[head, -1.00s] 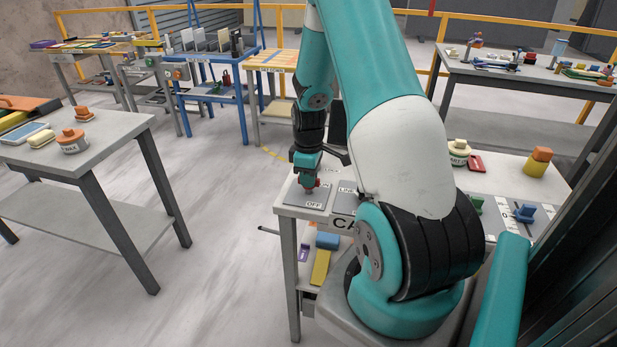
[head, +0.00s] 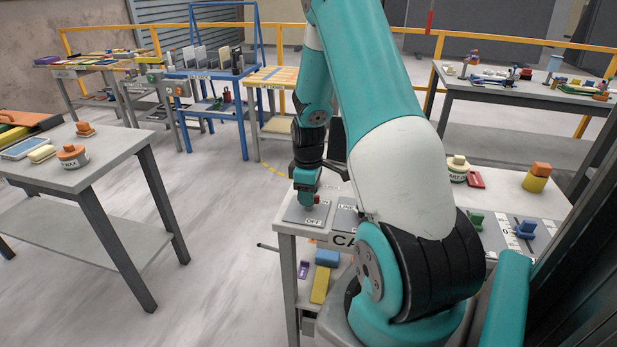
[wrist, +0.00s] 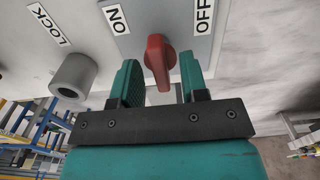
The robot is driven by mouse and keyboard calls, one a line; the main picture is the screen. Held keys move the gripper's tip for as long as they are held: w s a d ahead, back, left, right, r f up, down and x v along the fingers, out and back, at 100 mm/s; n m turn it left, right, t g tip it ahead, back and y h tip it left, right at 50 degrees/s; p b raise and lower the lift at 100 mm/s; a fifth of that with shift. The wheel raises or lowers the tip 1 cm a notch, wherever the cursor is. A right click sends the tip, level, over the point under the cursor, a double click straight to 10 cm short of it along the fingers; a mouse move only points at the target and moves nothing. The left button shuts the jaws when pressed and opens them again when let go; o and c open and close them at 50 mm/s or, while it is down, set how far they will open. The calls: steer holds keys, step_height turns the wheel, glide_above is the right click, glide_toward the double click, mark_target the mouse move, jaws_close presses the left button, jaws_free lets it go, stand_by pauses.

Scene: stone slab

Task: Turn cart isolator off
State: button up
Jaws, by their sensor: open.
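The cart isolator is a red rotary handle (wrist: 158,62) on a grey plate (head: 302,214) at the near left corner of the cart top. In the wrist view, the ON label (wrist: 116,19) is left of the handle and the OFF label (wrist: 204,16) is to its right. The handle stands roughly upright in that picture, between the labels. My gripper (wrist: 160,82) is open, with one finger on each side of the handle. The right finger is very close to it; I cannot tell whether it touches. In the head view my gripper (head: 309,196) points down at the plate, partly hiding the handle.
A grey cylinder (wrist: 73,77) by the LOCK label (wrist: 51,16) stands left of the isolator in the wrist view. Green (head: 476,220) and blue (head: 524,228) fixtures sit farther right on the cart. A separate table (head: 95,165) stands left, across clear floor.

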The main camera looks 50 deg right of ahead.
step_height(320, 180, up, 17)
steer(key=b, duration=0.1)
stand_by(0.7)
steer(key=s+a+r+n+t+y, duration=0.1)
steer(key=a+r, duration=0.1)
steer(key=a, duration=1.1)
steer(key=s+a+r+n+y, duration=0.1)
steer(key=a+r, duration=0.1)
steer(key=a, duration=1)
steer(key=s+a+g+y, duration=0.1)
steer(key=s+a+y, duration=0.1)
steer(key=s+a, duration=1.1)
steer(key=shift+s+a+r, duration=0.15)
steer(key=shift+a+r, duration=0.15)
steer(key=shift+a, duration=0.1)
steer(key=shift+d, duration=0.1)
